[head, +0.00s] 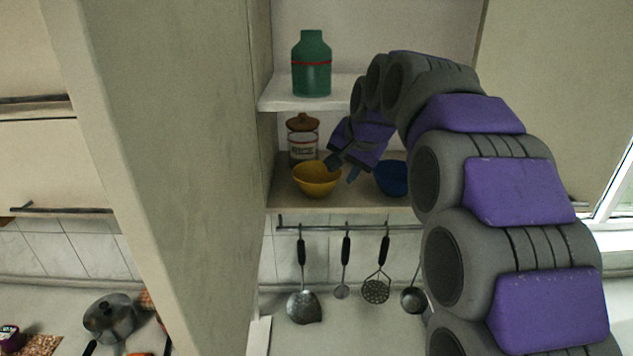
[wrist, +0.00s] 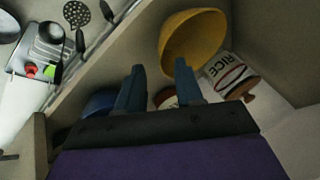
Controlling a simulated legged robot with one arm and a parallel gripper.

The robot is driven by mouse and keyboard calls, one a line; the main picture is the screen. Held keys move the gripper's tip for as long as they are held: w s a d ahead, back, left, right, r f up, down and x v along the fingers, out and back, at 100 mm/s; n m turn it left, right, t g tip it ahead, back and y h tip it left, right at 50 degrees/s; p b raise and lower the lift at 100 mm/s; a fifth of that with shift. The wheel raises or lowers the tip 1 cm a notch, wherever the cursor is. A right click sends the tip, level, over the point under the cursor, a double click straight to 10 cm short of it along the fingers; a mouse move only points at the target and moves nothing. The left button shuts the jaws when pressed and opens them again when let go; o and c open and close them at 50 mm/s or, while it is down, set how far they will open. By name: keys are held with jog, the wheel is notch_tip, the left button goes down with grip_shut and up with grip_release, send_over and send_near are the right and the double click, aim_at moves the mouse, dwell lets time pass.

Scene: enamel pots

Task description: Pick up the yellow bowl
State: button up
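The yellow bowl (head: 317,180) stands upright on the lower shelf, near its front left, in the head view. In the wrist view the yellow bowl (wrist: 190,42) is at the top, beyond the fingertips and a little right of centre. My gripper (head: 344,171) is just right of the bowl in the head view, with its fingers spread. In the wrist view the two blue fingers of my gripper (wrist: 160,72) are apart with nothing between them at the tips. I cannot tell whether the right finger touches the bowl.
A blue bowl (head: 391,179) stands right of my gripper, partly behind my arm. A rice jar (head: 302,140) with a brown lid stands behind the yellow bowl. A green bottle (head: 312,66) is on the upper shelf (head: 290,104). Several utensils hang from a rail (head: 340,226) below.

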aim_at(317, 182)
jog(key=shift+w+p+x, duration=0.25)
jog(key=shift+p+x, duration=0.45)
jog(key=shift+x, duration=2.7)
jog(key=shift+s+r, duration=0.15)
jog(key=shift+r, duration=0.05)
jog(key=shift+c, duration=0.2)
grip_shut()
